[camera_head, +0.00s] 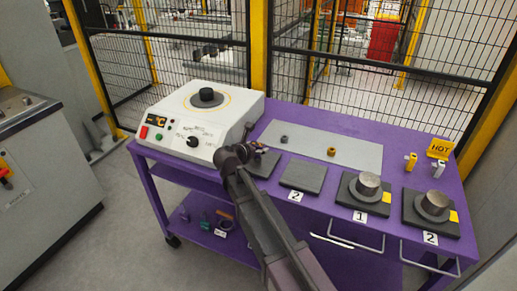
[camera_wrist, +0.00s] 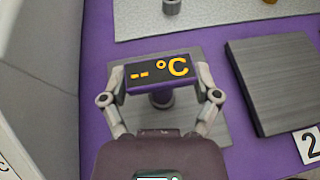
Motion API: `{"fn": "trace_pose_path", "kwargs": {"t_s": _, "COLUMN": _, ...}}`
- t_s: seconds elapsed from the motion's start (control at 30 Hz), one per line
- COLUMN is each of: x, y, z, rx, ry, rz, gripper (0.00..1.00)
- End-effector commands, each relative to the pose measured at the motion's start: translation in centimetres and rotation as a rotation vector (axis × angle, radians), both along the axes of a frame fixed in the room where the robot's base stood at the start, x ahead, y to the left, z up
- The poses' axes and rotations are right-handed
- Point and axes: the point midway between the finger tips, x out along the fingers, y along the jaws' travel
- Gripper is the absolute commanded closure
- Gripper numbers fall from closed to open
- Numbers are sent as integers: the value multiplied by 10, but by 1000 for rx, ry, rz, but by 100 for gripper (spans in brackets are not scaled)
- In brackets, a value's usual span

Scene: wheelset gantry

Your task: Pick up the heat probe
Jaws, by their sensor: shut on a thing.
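The heat probe (camera_wrist: 158,72) is a dark purple block with an orange "-- °C" display, and a short grey stem (camera_wrist: 162,99) shows below it. My gripper (camera_wrist: 160,78) is shut on it, one finger at each end of the block. Behind it lies a dark square pad (camera_wrist: 185,58) on the purple cart; I cannot tell if the stem touches the pad. In the head view my gripper (camera_head: 243,153) is over the left part of the cart (camera_head: 310,112), beside the white heater, and the probe is mostly hidden.
The white heater (camera_head: 178,98) with a round dark top stands left. Another pad (camera_head: 303,176) marked 2 lies to the right, then two dark blocks with metal cylinders (camera_head: 368,183) (camera_head: 436,201). A grey mat (camera_head: 310,141) with small parts lies behind; a yellow HOT sign (camera_head: 439,149) stands right.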

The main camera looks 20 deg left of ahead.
Motion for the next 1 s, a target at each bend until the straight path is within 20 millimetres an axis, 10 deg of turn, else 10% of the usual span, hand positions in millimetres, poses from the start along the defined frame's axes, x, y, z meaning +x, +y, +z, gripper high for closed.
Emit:
{"fn": "trace_pose_path", "kwargs": {"t_s": 0.43, "x": 0, "y": 0, "z": 37, "rx": 0, "ry": -1, "rz": 0, "gripper": 70}}
{"fn": "trace_pose_path", "kwargs": {"t_s": 1.0, "x": -128, "y": -3, "z": 44, "rx": 0, "ry": -1, "rz": 2, "gripper": 70}}
